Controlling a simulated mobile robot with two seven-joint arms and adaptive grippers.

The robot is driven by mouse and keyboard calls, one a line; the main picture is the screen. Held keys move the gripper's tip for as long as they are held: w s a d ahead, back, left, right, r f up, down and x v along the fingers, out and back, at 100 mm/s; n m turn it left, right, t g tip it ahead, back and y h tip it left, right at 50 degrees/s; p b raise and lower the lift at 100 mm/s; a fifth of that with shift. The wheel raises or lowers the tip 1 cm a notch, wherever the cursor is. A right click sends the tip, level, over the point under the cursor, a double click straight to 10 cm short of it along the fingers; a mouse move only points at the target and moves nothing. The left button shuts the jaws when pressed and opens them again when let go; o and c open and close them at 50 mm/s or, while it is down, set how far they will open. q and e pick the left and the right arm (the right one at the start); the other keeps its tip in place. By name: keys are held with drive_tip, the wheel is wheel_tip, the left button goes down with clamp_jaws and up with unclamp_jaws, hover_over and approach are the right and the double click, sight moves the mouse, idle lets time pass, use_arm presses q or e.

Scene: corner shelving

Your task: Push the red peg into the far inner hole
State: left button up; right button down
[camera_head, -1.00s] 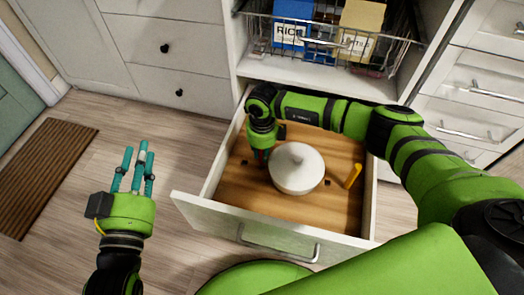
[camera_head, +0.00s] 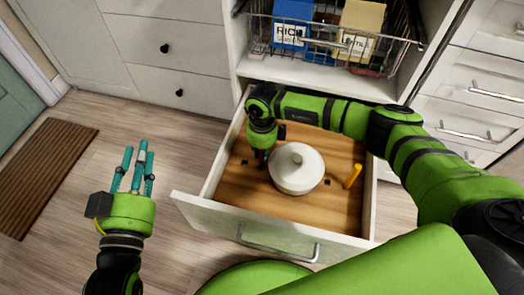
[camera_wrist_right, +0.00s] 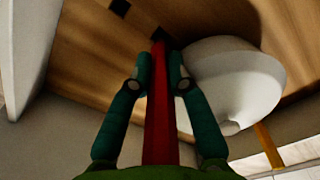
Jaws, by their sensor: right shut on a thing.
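A red peg (camera_wrist_right: 160,120) stands between the fingers of my right gripper (camera_wrist_right: 160,80), which is shut on it. In the wrist view the peg's far end meets or nearly meets a dark spot, seemingly a hole, in the drawer's wooden board; I cannot tell how deep it sits. In the head view my right gripper (camera_head: 261,153) is low over the board, left of a white lidded pot (camera_head: 296,168), and mostly hides the peg. My left gripper (camera_head: 133,170) is open and empty above the floor.
The open drawer (camera_head: 245,228) has a wooden board with dark square holes. A yellow-orange peg (camera_head: 353,176) stands right of the pot; the pot also shows close beside my right fingers (camera_wrist_right: 235,80). A wire basket (camera_head: 330,45) with boxes is behind.

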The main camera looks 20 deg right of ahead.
drive_tip(key=shift+f, duration=0.15)
idle(0.8)
drive_tip(key=shift+f+b, duration=0.35)
drive_tip(key=shift+b, duration=0.05)
drive_tip(key=shift+f+b, duration=0.8)
drive_tip(key=shift+f, duration=0.25)
drive_tip(key=c, duration=1.1)
unclamp_jaws()
drive_tip(key=shift+r, duration=0.15)
wheel_tip(320, 180, up, 12)
drive_tip(key=shift+f, duration=0.1)
